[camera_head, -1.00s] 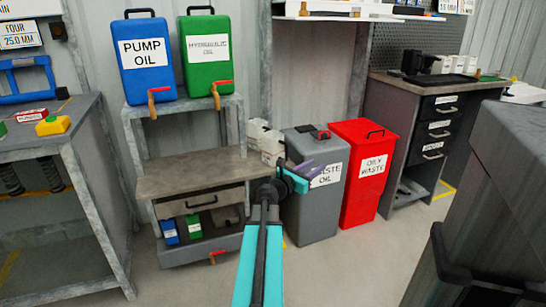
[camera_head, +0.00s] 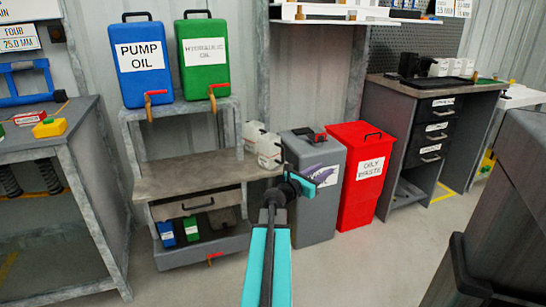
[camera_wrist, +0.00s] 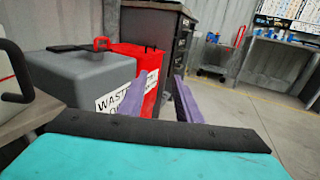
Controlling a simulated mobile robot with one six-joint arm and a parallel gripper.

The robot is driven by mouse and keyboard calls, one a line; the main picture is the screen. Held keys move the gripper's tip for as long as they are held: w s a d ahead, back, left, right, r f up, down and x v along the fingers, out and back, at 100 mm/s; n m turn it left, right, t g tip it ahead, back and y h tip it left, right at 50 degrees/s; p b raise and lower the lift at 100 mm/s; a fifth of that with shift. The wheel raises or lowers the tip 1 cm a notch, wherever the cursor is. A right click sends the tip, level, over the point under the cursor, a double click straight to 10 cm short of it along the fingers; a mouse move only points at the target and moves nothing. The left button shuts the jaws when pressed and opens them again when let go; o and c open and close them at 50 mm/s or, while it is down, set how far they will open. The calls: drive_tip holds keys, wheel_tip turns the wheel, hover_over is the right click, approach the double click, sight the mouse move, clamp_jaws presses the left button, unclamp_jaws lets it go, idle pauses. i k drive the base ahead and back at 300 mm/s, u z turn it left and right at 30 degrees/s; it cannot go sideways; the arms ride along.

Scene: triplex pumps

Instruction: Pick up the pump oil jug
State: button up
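A large blue container labelled PUMP OIL (camera_head: 143,58) stands on the upper shelf of the grey rack, with a tap at its front. A small blue jug (camera_head: 166,233) stands on the rack's bottom shelf beside a small green jug (camera_head: 191,229); their labels are too small to read. White jugs (camera_head: 262,145) stand at the right end of the rack's middle shelf. My gripper (camera_head: 308,182) is in front of the grey waste oil bin, right of the rack. In the wrist view, its two purple fingers (camera_wrist: 158,98) are apart with nothing between them.
A green hydraulic oil container (camera_head: 203,56) stands beside the large blue one. The grey waste oil bin (camera_head: 314,215) and red oily waste bin (camera_head: 364,190) stand right of the rack. A workbench (camera_head: 75,190) is at left, a drawer cabinet (camera_head: 430,120) at right. The front floor is clear.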

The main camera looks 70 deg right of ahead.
sight(270, 145)
drive_tip(key=i, duration=0.9)
drive_tip(key=u, duration=0.05)
